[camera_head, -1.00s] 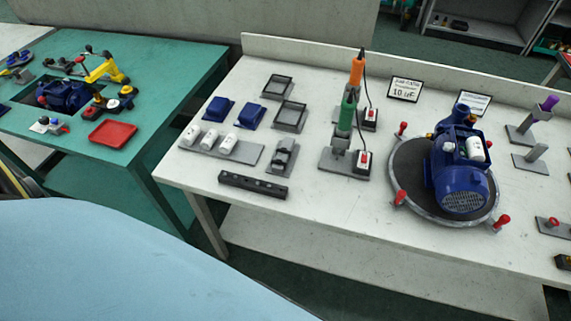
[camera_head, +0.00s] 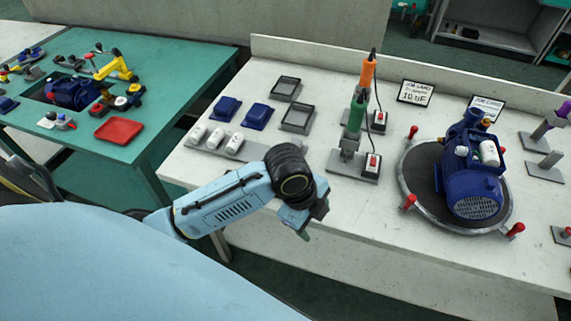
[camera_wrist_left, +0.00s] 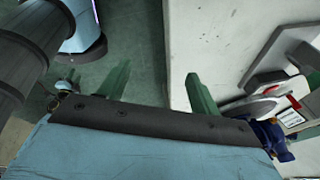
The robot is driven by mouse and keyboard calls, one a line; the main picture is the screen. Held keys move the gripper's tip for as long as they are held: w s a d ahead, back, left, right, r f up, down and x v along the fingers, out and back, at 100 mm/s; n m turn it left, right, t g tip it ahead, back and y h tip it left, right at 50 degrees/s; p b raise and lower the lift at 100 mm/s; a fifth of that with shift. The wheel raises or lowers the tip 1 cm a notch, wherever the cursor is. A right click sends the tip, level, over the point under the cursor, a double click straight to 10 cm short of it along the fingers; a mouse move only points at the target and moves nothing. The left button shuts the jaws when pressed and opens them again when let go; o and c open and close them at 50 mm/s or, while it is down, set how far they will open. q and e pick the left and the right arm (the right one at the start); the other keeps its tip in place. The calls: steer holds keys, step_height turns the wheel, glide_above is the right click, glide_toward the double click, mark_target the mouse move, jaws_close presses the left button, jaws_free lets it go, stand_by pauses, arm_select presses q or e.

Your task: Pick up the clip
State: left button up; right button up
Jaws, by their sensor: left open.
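I cannot make out the clip for certain in the current views. The grey holder with a small metal piece, at the front of the white table, is now hidden behind my left arm in the head view. My left gripper (camera_head: 306,228) is over the table's front edge, pointing down. In the left wrist view its two green fingers (camera_wrist_left: 158,88) are wide apart with nothing between them. Below them are the dark floor and the white table's edge. My right gripper is not in view.
The white table (camera_head: 350,215) has a pump on a round turntable (camera_head: 408,180) at right. Upright screwdrivers (camera_head: 357,110), blue covers (camera_head: 257,116), grey trays (camera_head: 297,118) and white capacitors (camera_head: 216,139) stand further back. A green table (camera_head: 180,75) is at left. The front middle is clear.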

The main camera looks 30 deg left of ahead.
arm_select(q)
steer(key=w+a+r+m+g+y, duration=0.2)
steer(key=w+a+r+m+y, duration=0.1)
steer(key=w+a+r+m, duration=1.05)
steer(key=shift+m, duration=0.35)
steer(key=f, duration=0.3)
steer(key=s+f+b, duration=0.1)
steer(key=f, duration=0.1)
steer(key=s+a+f, duration=0.1)
steer(key=f, duration=0.2)
steer(key=shift+f, duration=0.3)
steer(key=f, duration=0.2)
steer(key=f+b, duration=0.1)
steer(key=f, duration=0.1)
steer(key=shift+a+f, duration=0.2)
steer(key=shift+f, duration=0.3)
steer(key=c, duration=1)
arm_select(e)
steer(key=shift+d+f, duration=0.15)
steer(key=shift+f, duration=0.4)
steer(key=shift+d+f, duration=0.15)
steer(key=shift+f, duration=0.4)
